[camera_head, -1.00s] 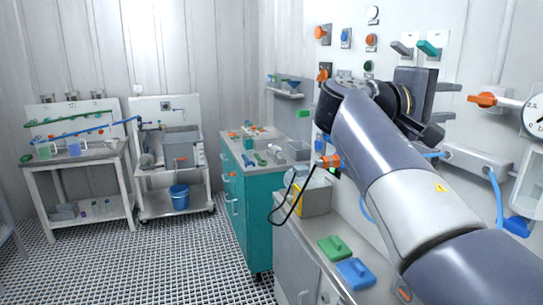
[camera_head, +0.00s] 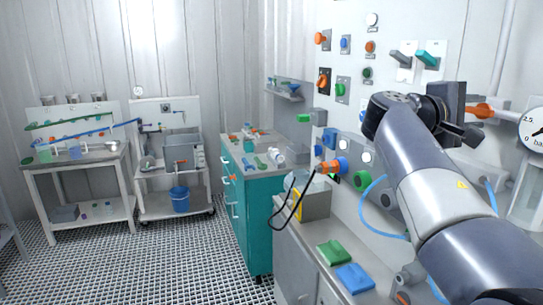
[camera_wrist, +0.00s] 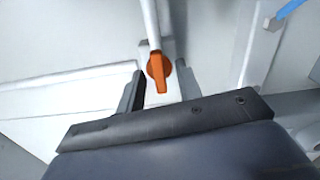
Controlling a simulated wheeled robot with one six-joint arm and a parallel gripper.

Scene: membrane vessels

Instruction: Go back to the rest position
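My gripper (camera_wrist: 161,88) shows at the bottom of the wrist view with its two dark fingers apart and nothing held between them. An orange valve handle (camera_wrist: 158,70) on a white pipe appears between and beyond the fingertips; I cannot tell how far away it is. In the head view my arm reaches in from the lower right, bent, with the dark gripper end (camera_head: 452,112) in front of the wall panel. The fingertips are not clear there. An orange lever (camera_head: 484,111) shows just right of the gripper end, by a pressure gauge (camera_head: 533,131).
The wall panel carries buttons, an orange-black rotary switch (camera_head: 323,82), and a teal-handled switch (camera_head: 428,58). Green (camera_head: 334,252) and blue (camera_head: 355,278) blocks lie on the counter below my arm. A teal cabinet (camera_head: 255,215) stands left of it. The grated floor (camera_head: 130,265) at left is clear.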

